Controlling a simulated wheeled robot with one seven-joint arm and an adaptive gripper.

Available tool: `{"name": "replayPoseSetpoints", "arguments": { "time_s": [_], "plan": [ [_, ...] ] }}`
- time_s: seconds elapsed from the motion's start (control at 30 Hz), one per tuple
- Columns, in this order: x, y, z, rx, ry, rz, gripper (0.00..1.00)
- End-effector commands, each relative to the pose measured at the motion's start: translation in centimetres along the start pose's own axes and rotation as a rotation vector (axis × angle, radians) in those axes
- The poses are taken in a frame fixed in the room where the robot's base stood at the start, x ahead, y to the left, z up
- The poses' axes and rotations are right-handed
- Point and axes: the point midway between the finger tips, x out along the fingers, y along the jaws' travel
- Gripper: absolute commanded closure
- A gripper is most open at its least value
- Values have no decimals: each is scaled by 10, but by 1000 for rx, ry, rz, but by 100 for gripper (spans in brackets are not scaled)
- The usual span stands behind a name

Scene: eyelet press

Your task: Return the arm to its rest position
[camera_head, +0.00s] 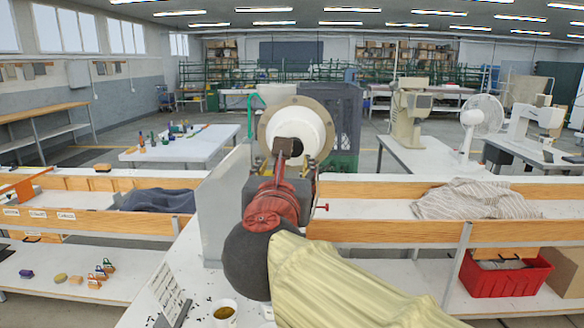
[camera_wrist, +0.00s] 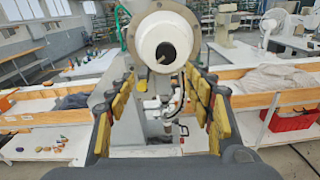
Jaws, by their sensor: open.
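In the wrist view my gripper (camera_wrist: 163,92) is open, with its two yellow-padded fingers spread wide and nothing held between them. The eyelet press (camera_wrist: 165,42) stands straight ahead of it, with a white round housing and a dark centre opening. Its metal tooling (camera_wrist: 167,112) shows between the fingers; I cannot tell how far beyond the fingertips it is. In the head view my arm reaches forward from the bottom, and its red wrist and gripper overlap the press (camera_head: 312,117). The fingers are mostly hidden there.
Wooden-edged shelving (camera_head: 420,232) runs on both sides of the press. A striped cloth (camera_head: 475,199) lies at right, above a red bin (camera_head: 505,276). A dark cloth (camera_head: 158,200) lies at left. A mug (camera_head: 224,313) stands near my arm beside a small sign (camera_head: 168,292).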

Motion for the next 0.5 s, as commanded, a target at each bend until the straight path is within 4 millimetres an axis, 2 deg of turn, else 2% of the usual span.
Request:
{"name": "replayPoseSetpoints", "arguments": {
  "time_s": [0.07, 0.17, 0.2, 0.3, 0.4, 0.47, 0.5],
  "plan": [
    [-1, 22, 2, -145, -16, 81, 48],
    [-9, 67, -11, -473, -71, 250, 48],
    [-17, 86, -19, -624, -106, 328, 48],
    [-46, 122, -46, -1009, -219, 515, 48],
    [-77, 134, -83, -1394, -339, 683, 48],
    [-95, 128, -109, -1620, -408, 779, 48],
    [-107, 119, -128, -1769, -450, 846, 48]
  ]
}}
